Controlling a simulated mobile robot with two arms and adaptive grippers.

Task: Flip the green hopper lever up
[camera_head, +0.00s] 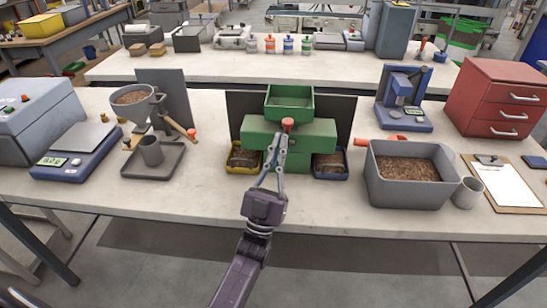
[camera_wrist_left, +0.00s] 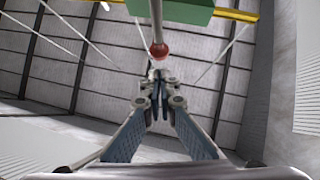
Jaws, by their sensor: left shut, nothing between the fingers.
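The green hopper machine (camera_head: 318,130) stands in the middle of the bench, with an open green bin (camera_head: 289,91) on top. Its lever ends in a red knob (camera_head: 288,122) at the front of the machine. In the left wrist view the red knob (camera_wrist_left: 158,50) sits on a thin rod (camera_wrist_left: 156,20) running to a green part (camera_wrist_left: 185,11). My left gripper (camera_head: 281,142) is shut and empty, its fingertips just below the knob. In the left wrist view the closed fingertips (camera_wrist_left: 158,82) are close to the knob; I cannot tell if they touch. My right gripper is not in view.
A yellow tray (camera_head: 230,168) and a blue tray (camera_head: 345,172) sit under the machine. To the right stand a grey pellet tub (camera_head: 408,193) and a blue press (camera_head: 402,118). To the left are a funnel stand (camera_head: 165,160) and a scale (camera_head: 62,172).

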